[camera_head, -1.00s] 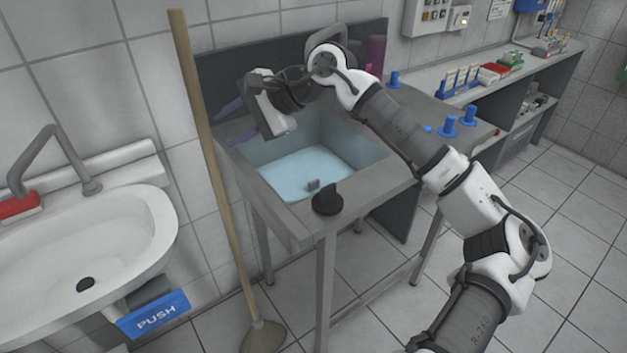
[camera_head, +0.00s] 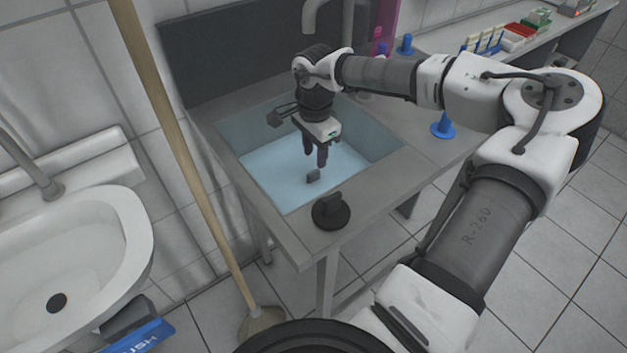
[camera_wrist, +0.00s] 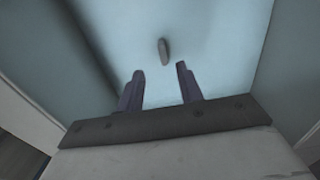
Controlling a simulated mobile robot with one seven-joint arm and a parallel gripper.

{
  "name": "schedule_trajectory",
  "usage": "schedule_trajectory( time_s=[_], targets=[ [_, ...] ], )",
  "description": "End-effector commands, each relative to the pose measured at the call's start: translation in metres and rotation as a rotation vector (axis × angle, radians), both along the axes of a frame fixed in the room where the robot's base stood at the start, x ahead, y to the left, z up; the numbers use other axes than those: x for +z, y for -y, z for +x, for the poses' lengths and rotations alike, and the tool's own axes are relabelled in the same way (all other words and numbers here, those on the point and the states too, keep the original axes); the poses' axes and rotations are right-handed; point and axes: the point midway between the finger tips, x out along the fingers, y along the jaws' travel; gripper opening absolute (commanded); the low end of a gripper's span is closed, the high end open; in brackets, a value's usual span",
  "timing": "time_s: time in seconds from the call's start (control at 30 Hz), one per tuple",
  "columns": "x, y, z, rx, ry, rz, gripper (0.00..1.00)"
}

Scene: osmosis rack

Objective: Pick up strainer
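A small grey upright piece, which looks like the strainer's grip (camera_head: 313,176), stands in the pale blue bottom of the sink (camera_head: 262,180). It also shows in the wrist view (camera_wrist: 163,50), just beyond the fingertips. The rest of the strainer cannot be made out. My gripper (camera_head: 315,160) points down inside the basin, above and slightly behind the grey piece in the head view. In the wrist view my gripper (camera_wrist: 160,70) has its two dark fingers apart with nothing between them. It does not appear to touch the grey piece.
A black round knob-like object (camera_head: 331,211) sits on the sink's front rim. The basin walls surround my gripper. A wooden broom (camera_head: 180,150) leans at the left, by a white washbasin (camera_head: 125,245). Blue fittings (camera_head: 443,127) stand on the counter at the right.

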Motion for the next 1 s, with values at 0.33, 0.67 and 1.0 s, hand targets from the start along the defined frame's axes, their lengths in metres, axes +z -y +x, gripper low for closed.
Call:
schedule_trajectory(
  time_s=[0.33,0.67,1.0],
  targets=[
    [-0.034,-0.002,0.0,0.001,-0.002,0.002,0.36],
    [-0.077,-0.003,0.003,0.002,0.0,0.003,0.36],
    [-0.081,-0.003,0.003,0.001,0.001,0.002,0.26]
  ],
)
